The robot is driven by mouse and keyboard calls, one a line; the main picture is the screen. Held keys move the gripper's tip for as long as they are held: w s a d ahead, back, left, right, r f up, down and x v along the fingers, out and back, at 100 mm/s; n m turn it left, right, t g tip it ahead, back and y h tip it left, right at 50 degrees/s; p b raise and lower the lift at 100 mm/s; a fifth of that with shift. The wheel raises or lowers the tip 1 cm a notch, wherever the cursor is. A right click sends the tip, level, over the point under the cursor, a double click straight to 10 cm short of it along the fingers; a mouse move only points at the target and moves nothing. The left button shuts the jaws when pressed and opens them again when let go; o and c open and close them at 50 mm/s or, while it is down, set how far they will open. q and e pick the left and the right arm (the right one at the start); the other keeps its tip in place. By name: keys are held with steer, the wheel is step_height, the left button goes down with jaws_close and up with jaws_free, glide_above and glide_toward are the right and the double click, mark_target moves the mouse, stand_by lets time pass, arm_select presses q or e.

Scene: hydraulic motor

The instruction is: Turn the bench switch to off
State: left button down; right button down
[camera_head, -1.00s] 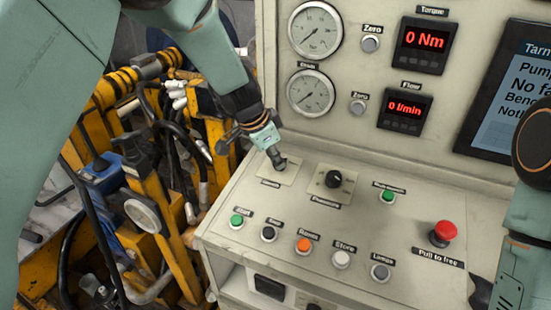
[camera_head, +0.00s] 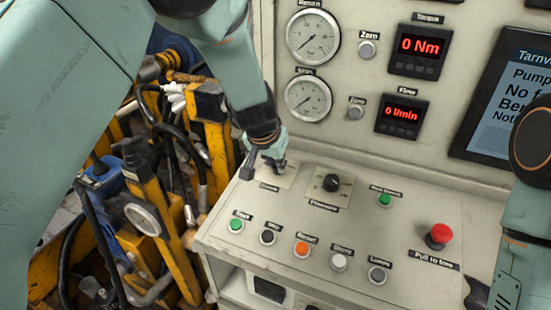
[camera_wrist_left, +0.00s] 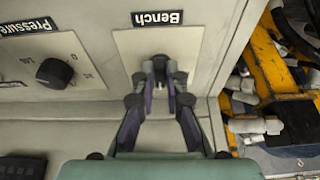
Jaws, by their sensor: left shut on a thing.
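The bench switch sits on a light square plate (camera_wrist_left: 198,52) labelled "Bench", at the left of the sloped panel in the head view. My left gripper (camera_head: 273,165) is at this plate in the head view. In the left wrist view my left gripper (camera_wrist_left: 160,78) is shut on the bench switch (camera_wrist_left: 178,77), with its fingers on either side of the knob. The fingers hide most of the switch, so its exact setting cannot be told. My right arm shows at the right edge of the head view; its fingertips are not clearly seen.
A Pressure knob (camera_head: 332,183) stands just right of the bench plate. Several buttons line the panel front, and a red stop button (camera_head: 439,236) is at the right. Gauges and displays are on the upright panel behind. Yellow machinery (camera_head: 160,200) stands left.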

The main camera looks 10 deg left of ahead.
stand_by(0.3)
arm_select(q)
steer(key=c, duration=1.4)
jaws_free()
steer(key=shift+s, duration=0.15)
steer(key=v, duration=0.7)
steer(key=shift+r, duration=0.2)
steer(key=shift+s, duration=0.2)
